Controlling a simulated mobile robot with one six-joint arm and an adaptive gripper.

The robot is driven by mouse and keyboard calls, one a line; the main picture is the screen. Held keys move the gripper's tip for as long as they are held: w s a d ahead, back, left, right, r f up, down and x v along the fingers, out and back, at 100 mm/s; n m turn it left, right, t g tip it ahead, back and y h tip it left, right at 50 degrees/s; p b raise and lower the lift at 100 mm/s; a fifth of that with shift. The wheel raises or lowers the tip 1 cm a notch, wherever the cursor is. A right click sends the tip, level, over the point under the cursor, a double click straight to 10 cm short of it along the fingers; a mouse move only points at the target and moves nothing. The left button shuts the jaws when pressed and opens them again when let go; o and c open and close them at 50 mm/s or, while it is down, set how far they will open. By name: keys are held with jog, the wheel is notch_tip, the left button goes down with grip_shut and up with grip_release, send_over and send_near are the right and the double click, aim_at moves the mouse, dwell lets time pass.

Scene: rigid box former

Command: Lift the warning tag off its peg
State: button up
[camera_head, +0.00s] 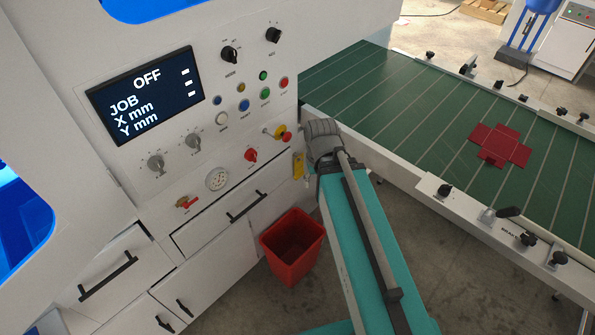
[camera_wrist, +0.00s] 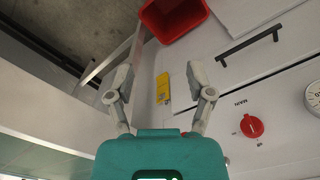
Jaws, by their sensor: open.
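The warning tag (camera_head: 298,166) is a small yellow plate hanging on the white front of the machine, right of the red main switch. In the wrist view the yellow tag (camera_wrist: 163,88) shows between and beyond my two fingers. My gripper (camera_wrist: 159,82) is open and empty, its grey fingers spread to either side of the tag. The tag looks apart from both fingers. In the head view my teal arm reaches up beside the tag, and my fingers are hidden there. I cannot make out the peg clearly.
A red main switch (camera_head: 250,155) and a yellow-and-red knob (camera_head: 280,132) sit close to the tag. A red bin (camera_head: 293,246) stands on the floor below. A drawer with a black handle (camera_head: 246,207) is left of it. The green conveyor table (camera_head: 400,100) lies to the right.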

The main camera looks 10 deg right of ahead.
jog(key=shift+o, duration=1.3)
jog(key=w+f+n+t+b, duration=0.2)
jog(key=w+f+b, duration=0.2)
jog(key=w, duration=0.6)
jog(key=shift+w+d+f+n+y+b, duration=0.2)
jog(key=shift+d+f+n+y+b, duration=0.1)
jog(key=shift+d+n+b, duration=0.1)
jog(key=w+f+n+t+b, duration=0.1)
jog(key=w+n+b, duration=0.1)
jog(key=w, duration=0.4)
jog(key=w+d+f+n+t+b, duration=0.1)
jog(key=w+f+b, duration=0.1)
jog(key=w, duration=0.5)
jog(key=shift+f+n+t+b, duration=0.25)
jog(key=shift+n+t+b, duration=0.05)
jog(key=shift+n+b, duration=0.1)
jog(key=shift+f, duration=0.15)
jog(key=b, duration=0.8)
send_over(300, 157)
jog(key=s, duration=0.3)
notch_tip(300, 157, down, 8)
jog(key=shift+w+r, duration=0.15)
jog(key=shift+r, duration=0.05)
jog(key=shift+b+x, duration=2.25)
jog(key=shift+x, duration=0.3)
jog(key=shift+w+r, duration=0.1)
jog(key=shift+w, duration=0.05)
